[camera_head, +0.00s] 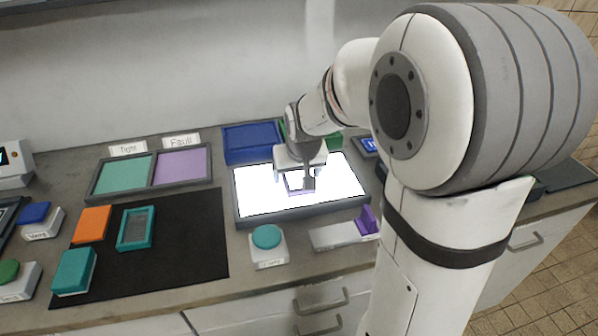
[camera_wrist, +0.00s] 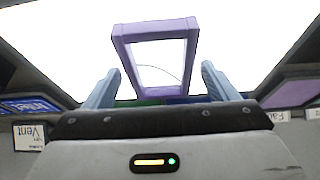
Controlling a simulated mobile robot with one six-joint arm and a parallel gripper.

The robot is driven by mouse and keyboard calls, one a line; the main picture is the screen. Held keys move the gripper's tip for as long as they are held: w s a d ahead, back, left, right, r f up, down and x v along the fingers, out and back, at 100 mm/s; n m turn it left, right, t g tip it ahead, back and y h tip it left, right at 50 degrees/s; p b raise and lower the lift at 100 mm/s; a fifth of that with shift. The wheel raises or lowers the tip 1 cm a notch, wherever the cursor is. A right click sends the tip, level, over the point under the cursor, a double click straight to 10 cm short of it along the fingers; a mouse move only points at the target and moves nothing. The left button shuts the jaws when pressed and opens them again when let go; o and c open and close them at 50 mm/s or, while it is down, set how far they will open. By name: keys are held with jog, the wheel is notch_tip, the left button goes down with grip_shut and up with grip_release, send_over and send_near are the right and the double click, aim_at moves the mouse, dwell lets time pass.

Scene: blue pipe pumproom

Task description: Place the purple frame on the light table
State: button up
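The light table (camera_head: 345,183) is a glowing white panel in a grey rim at the middle of the bench in the head view. The purple frame (camera_head: 297,189) is at its middle, mostly hidden by my gripper. In the wrist view the purple frame (camera_wrist: 154,28) is a hollow rectangle against the white glow, seemingly lying on the panel. My gripper (camera_head: 295,180) is over the light table, pointing down. In the wrist view its fingers (camera_wrist: 161,72) are spread, with the frame between and beyond them and gaps beside it. I cannot tell the exact height between them.
A blue bin (camera_head: 250,140) stands behind the light table. A two-part tray (camera_head: 152,170), green and purple, and a black mat (camera_head: 190,245) with teal and orange pieces lie left. A teal button (camera_head: 267,237) and a purple-tabbed block (camera_head: 345,232) stand in front.

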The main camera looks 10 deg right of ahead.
jog(key=shift+o, duration=0.4)
jog(key=shift+s+r, duration=0.1)
jog(key=shift+r, duration=0.4)
jog(key=p+v, duration=0.1)
jog(key=v, duration=1)
jog(key=s+f+g, duration=0.1)
jog(key=s+f, duration=0.2)
jog(key=s, duration=0.5)
jog(key=s+f+g, duration=0.1)
jog(key=s+f, duration=0.2)
jog(key=s, duration=0.5)
jog(key=shift+s+d+f, duration=0.2)
jog(key=shift+s, duration=0.05)
jog(key=p+v, duration=0.3)
jog(key=w+p+v, duration=0.1)
jog(key=p+v, duration=0.1)
jog(key=shift+s+r, duration=0.1)
jog(key=shift+r, duration=0.15)
